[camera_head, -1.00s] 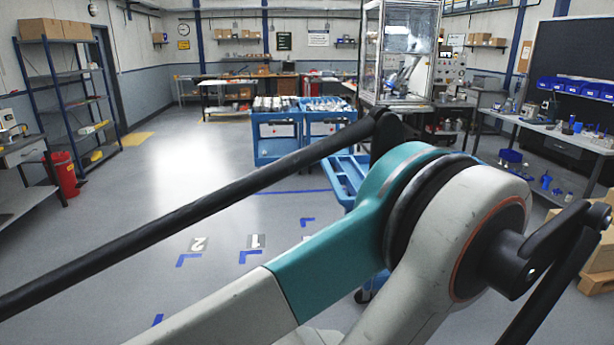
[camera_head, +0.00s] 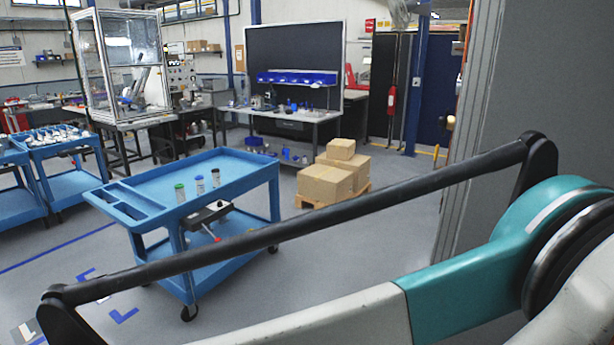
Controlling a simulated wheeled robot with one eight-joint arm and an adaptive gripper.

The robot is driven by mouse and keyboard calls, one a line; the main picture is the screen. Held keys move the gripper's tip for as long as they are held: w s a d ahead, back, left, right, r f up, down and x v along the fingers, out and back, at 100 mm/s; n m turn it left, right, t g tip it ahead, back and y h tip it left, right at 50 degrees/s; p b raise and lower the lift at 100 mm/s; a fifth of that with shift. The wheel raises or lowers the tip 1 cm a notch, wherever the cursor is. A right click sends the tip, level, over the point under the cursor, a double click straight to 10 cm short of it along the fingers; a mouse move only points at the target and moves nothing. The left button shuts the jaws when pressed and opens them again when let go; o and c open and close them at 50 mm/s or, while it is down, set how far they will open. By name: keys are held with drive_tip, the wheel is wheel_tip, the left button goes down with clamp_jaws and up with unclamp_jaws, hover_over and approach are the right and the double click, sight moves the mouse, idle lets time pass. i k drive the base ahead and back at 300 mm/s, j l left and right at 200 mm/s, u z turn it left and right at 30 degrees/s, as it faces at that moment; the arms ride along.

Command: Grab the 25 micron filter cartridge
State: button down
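Any micron markings are too small to read. My gripper is out of view; only my arm's links cross the foreground, apart from the cartridges in the picture.
More blue carts (camera_head: 70,180) with white parts stand at left. Cardboard boxes (camera_head: 325,184) sit on a pallet behind the cart. A workbench (camera_head: 285,115) with blue bins is at the back. A grey panel (camera_head: 505,110) stands close at right. Floor is clear around the cart.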

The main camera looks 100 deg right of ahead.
sight(216, 171)
drive_tip(key=z, duration=2.3)
drive_tip(key=i+z, duration=0.1)
drive_tip(key=z, duration=0.3)
drive_tip(key=i+z, duration=0.2)
drive_tip(key=i, duration=0.35)
drive_tip(key=i+j+z, duration=0.15)
drive_tip(key=i, duration=0.4)
drive_tip(key=i+j+z, duration=0.2)
drive_tip(key=i, duration=0.35)
drive_tip(key=i+j+z, duration=0.2)
drive_tip(key=i, duration=0.35)
drive_tip(key=i+j+z, duration=0.2)
drive_tip(key=i+j, duration=0.25)
